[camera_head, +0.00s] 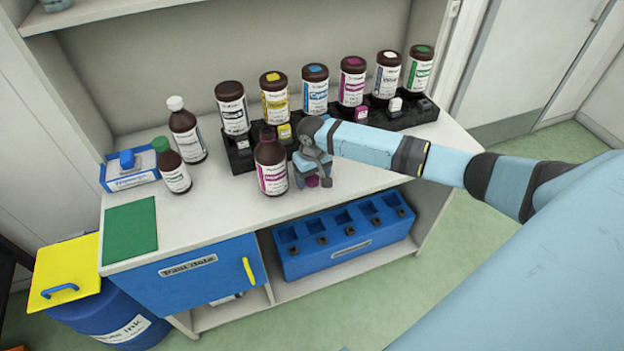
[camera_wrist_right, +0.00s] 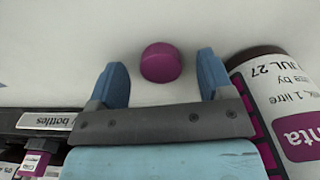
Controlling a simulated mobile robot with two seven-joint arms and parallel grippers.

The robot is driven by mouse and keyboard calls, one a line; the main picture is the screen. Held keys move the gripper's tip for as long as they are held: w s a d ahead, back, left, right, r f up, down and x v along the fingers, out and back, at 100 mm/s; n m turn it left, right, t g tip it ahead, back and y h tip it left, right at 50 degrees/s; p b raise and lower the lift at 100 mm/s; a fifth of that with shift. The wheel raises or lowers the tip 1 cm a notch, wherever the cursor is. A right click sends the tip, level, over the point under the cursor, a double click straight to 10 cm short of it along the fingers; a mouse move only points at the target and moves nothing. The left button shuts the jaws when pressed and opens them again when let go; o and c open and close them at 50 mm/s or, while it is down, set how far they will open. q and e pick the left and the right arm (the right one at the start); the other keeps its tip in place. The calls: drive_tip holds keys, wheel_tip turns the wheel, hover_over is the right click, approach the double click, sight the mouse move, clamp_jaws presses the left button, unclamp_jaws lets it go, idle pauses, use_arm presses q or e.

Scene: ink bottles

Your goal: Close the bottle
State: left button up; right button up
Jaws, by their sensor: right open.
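A brown bottle with a magenta label (camera_head: 271,166) stands upright on the white counter, in front of the black rack. Its neck is dark, with no bright cap visible on it. It also shows at the right edge of the right wrist view (camera_wrist_right: 298,125). A small magenta cap (camera_head: 312,182) lies on the counter to the right of this bottle. In the right wrist view the cap (camera_wrist_right: 161,62) sits between the blue fingertips, with gaps on both sides. My right gripper (camera_wrist_right: 161,78) is open and points down over the cap. My left gripper is not in view.
A black rack (camera_head: 411,119) behind holds several labelled bottles and small coloured blocks. A white-capped bottle (camera_head: 187,135) and a green-capped bottle (camera_head: 174,170) stand left, near a blue-and-white box (camera_head: 130,178) and green mat (camera_head: 130,229). The counter's front is mostly clear.

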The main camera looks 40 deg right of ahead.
sight(313, 179)
drive_tip(key=shift+f, duration=0.35)
drive_tip(key=c, duration=1)
wheel_tip(313, 179, up, 20)
drive_tip(key=shift+r+p, duration=0.1)
drive_tip(key=shift+p, duration=0.25)
